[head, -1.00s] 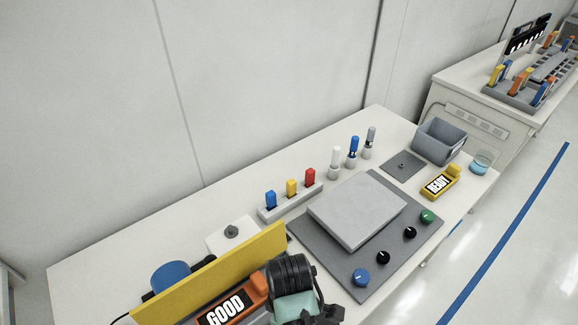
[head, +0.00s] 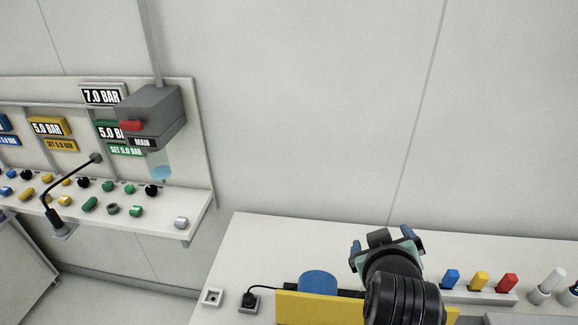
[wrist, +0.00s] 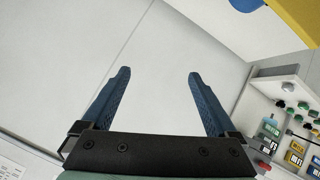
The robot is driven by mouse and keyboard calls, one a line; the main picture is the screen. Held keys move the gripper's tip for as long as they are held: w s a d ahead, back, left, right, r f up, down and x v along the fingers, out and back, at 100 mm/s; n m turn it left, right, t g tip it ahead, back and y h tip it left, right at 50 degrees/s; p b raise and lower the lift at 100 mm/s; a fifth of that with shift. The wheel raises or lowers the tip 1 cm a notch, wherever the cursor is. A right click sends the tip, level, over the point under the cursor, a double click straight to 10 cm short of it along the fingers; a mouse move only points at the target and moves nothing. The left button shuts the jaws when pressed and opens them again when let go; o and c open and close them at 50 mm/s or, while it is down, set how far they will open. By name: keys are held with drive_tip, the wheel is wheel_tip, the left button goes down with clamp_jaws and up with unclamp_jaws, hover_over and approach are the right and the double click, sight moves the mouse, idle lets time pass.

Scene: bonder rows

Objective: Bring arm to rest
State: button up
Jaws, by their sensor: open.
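My gripper (wrist: 155,88) shows in the wrist view with its two blue fingers spread wide and nothing between them. In the head view my gripper (head: 382,252) is at the lower right, above the white bench (head: 250,245) and near the wall, partly hidden behind my own dark wrist.
A yellow panel (head: 310,308) and a blue round part (head: 318,282) are left of my arm. Blue, yellow and red (head: 507,283) blocks stand in a holder to the right. A pressure panel with a grey main unit (head: 155,112) hangs on the left wall. Wall space between is clear.

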drive_tip(key=a+r+m+t+b, duration=0.1)
drive_tip(key=a+r+t, duration=0.4)
drive_tip(key=r, duration=0.7)
drive_tip(key=a+r+t+b, duration=0.1)
drive_tip(key=a+r+t, duration=0.4)
drive_tip(key=r, duration=0.7)
drive_tip(key=s+a+r+t+y, duration=0.2)
drive_tip(key=s+a+r+t, duration=0.1)
drive_tip(key=r, duration=0.4)
drive_tip(key=s+a+r+t+y+b, duration=0.1)
drive_tip(key=s+a+r+t+y, duration=0.1)
drive_tip(key=s+a+r, duration=0.4)
wheel_tip(320, 180, up, 2)
drive_tip(key=shift+s+r+m+t+b, duration=0.1)
drive_tip(key=shift+s+m+t+b, duration=0.25)
drive_tip(key=shift+s+t, duration=0.65)
drive_tip(key=shift+a, duration=0.1)
